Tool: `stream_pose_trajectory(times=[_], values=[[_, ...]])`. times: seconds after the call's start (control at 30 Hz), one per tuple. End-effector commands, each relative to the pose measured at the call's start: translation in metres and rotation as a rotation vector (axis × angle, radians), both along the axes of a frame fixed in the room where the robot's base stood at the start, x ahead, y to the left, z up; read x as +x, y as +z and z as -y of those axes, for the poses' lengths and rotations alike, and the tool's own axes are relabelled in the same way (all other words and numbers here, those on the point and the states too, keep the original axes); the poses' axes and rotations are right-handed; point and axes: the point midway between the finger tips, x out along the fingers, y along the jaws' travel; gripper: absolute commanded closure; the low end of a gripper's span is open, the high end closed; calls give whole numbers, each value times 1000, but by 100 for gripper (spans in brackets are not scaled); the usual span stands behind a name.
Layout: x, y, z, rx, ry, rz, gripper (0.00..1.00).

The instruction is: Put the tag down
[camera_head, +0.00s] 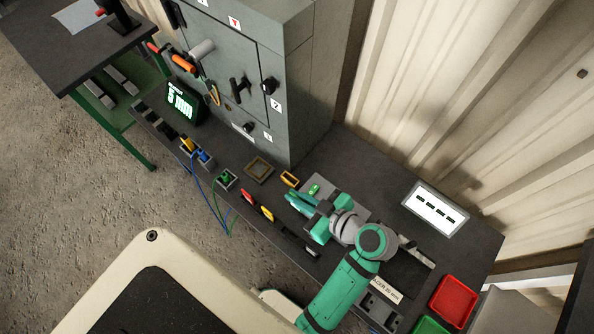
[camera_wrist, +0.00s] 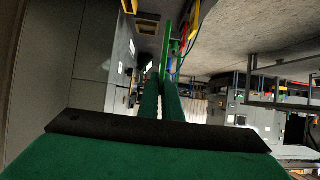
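My gripper (camera_head: 293,202) is over the dark bench, left of my wrist. In the wrist view its two dark green fingers (camera_wrist: 162,84) are close together. A thin, brighter green strip (camera_wrist: 167,48) stands out from between the fingertips, seen edge-on; it looks like the tag, held in the fingers. In the head view the tag cannot be told apart from the teal fingers.
A grey cabinet (camera_head: 238,75) stands behind the bench. A red piece (camera_head: 247,196) and a yellow piece (camera_head: 267,214) lie along the front edge.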

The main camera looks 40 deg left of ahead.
Motion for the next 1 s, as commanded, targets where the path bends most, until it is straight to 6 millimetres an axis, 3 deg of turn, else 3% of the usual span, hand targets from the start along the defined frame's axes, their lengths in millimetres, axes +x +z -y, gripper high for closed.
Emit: stream_pose_trajectory(times=[0.17,0.5,0.8,1.0], values=[[13,-9,-15,1,5,-1,100],[62,-40,-69,0,12,-1,100],[89,-86,-93,-1,6,-1,100],[95,-95,-98,0,4,0,100]])
